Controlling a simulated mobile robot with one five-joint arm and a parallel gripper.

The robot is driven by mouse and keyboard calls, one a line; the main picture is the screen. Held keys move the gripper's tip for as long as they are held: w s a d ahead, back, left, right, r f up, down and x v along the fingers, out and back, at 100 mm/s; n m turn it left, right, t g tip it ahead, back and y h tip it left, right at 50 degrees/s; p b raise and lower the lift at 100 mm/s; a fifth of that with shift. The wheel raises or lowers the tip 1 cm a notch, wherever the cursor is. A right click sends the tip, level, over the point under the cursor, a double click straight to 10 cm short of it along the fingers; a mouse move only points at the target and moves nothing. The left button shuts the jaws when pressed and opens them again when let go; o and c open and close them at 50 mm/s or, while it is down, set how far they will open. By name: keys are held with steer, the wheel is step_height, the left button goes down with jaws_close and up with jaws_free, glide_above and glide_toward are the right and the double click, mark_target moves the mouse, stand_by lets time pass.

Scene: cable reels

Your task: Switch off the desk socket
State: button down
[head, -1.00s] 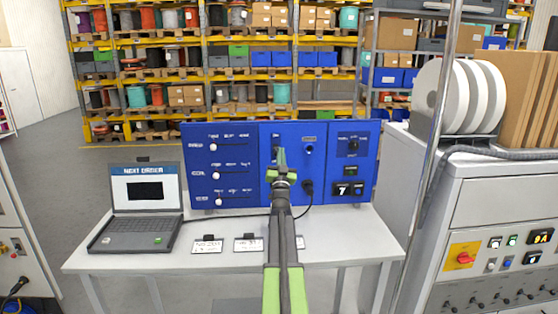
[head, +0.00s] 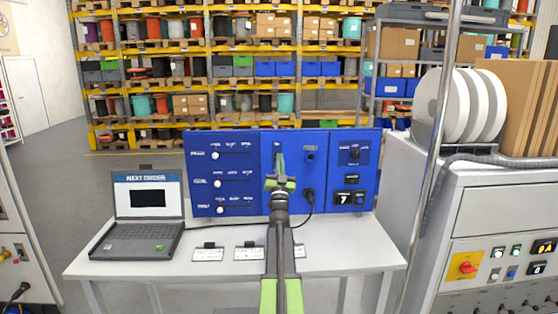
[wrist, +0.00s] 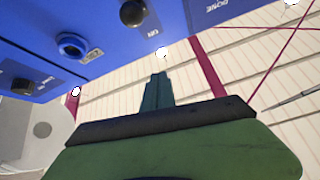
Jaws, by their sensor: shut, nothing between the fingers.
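The blue socket panel (head: 238,205) stands upright on the white desk. Its middle section has a round blue-ringed socket (head: 310,155), which also shows in the wrist view (wrist: 71,46), and a black plug with a cable (head: 308,195) below it. A black round knob (wrist: 133,13) with a small label beside it shows at the top of the wrist view. In the head view my gripper (head: 279,158) covers that knob's area. My gripper is shut and empty, its teal fingertips in front of the middle section. In the wrist view the tips (wrist: 157,77) appear apart from the knob.
A laptop (head: 148,213) stands on the desk's left. Several label cards (head: 208,253) lie along the desk (head: 335,250). The panel's left section has several white-knobbed sliders; its right section has a black knob (head: 354,153). A grey cabinet (head: 480,195) and a metal pole (head: 436,130) are at right.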

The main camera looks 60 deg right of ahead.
steer(key=s+a+f+b, duration=0.2)
steer(key=a+f+b, duration=0.2)
steer(key=f+b, duration=0.2)
step_height(320, 180, down, 2)
steer(key=shift+a+f, duration=0.1)
steer(key=shift+a, duration=0.2)
steer(key=shift+s, duration=0.15)
